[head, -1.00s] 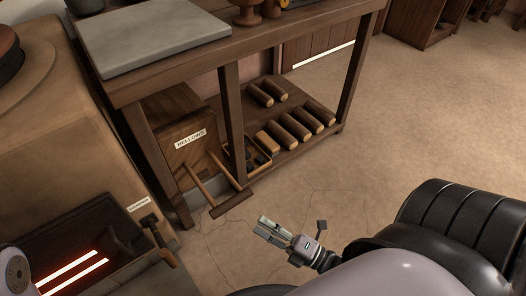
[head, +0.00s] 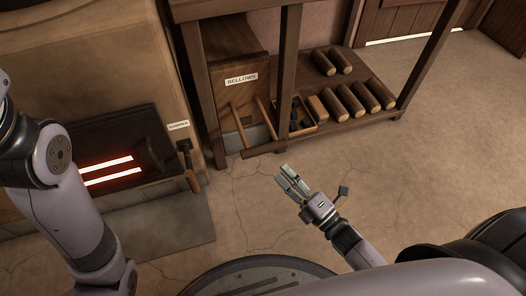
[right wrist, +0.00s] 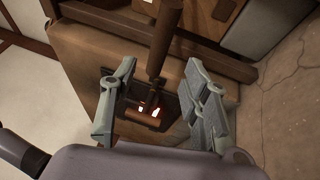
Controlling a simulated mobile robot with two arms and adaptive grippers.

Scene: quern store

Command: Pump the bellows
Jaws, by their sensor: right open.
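The bellows (head: 220,105) is a wooden box labelled BELLOWS under the bench. Two rods run out from its front to a wooden cross-bar handle (head: 262,150) low above the floor. My right gripper (head: 291,180) is open and empty, just in front of and below the handle's right end in the head view, apart from it. In the right wrist view its open fingers (right wrist: 162,105) stand apart, with a dark wooden bar reaching down from the top; I cannot tell whether it is the handle. My left arm shows at the left of the head view; its gripper is out of frame.
The furnace opening (head: 105,150) glows red at left, with a damper lever (head: 188,160) at its right side. Bench legs (head: 289,70) flank the bellows. A low shelf holds several logs (head: 351,100) and a small crate. The floor (head: 440,130) to the right is clear.

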